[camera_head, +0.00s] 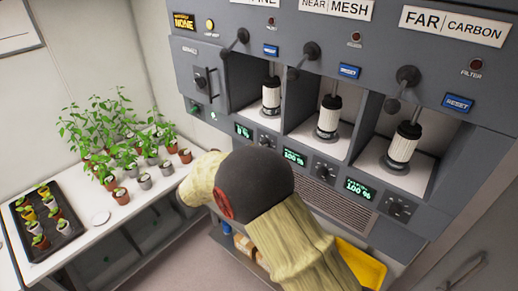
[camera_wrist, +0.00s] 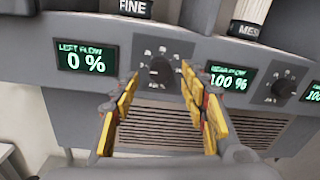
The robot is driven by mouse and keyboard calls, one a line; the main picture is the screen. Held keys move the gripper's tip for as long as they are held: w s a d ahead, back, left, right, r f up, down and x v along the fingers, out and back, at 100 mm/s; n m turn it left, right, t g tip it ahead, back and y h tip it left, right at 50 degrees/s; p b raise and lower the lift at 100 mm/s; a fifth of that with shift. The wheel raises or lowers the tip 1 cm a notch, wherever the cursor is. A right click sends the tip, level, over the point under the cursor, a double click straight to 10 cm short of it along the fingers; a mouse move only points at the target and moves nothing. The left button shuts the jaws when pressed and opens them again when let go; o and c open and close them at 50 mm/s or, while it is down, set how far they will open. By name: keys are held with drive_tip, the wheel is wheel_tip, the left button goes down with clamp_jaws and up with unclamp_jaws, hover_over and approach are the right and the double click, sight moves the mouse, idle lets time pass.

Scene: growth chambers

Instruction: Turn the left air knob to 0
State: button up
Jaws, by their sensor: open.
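The left air knob (camera_wrist: 160,70) is a dark dial on the grey panel in the wrist view, beside the green left flow display (camera_wrist: 85,61), which reads 0 %. In the head view, the knob (camera_head: 267,139) shows just above my arm, with its display (camera_head: 243,131) to its left, too small to read surely. My gripper (camera_wrist: 158,77) is open in the wrist view, its yellow-padded fingers apart on either side of the knob. They do not look closed on it; whether either finger touches it I cannot tell. My fingers are hidden in the head view.
The middle knob (camera_wrist: 278,88) is to the right, beside a display (camera_wrist: 228,80) at 100 %. The right knob (camera_head: 399,208) is farther along. A vent grille (camera_wrist: 160,125) lies below. Potted plants (camera_head: 115,135) stand on a white bench at left; a yellow bin (camera_head: 362,265) is low at right.

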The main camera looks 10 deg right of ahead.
drive_tip(key=v, duration=1)
drive_tip(key=shift+w+f, duration=0.1)
drive_tip(key=s+d+f+m+g+y, duration=0.25)
drive_tip(key=s+f+m, duration=0.3)
drive_tip(key=f, duration=0.35)
drive_tip(key=s+d+f+m+y+b, duration=0.2)
drive_tip(key=s+f+m+y+b, duration=0.2)
drive_tip(key=s+m+b, duration=0.3)
drive_tip(key=s+d+f+m+g+y+b, duration=0.1)
drive_tip(key=s+d+f+m+y+b, duration=0.2)
drive_tip(key=s+m+b, duration=0.4)
drive_tip(key=s+d+f+m+y+b, duration=0.2)
drive_tip(key=s+f+m+y+b, duration=0.3)
drive_tip(key=s+b, duration=0.9)
drive_tip(key=shift+s+d+f+m+g, duration=0.45)
drive_tip(key=shift+f+m, duration=0.35)
drive_tip(key=shift+m, duration=0.45)
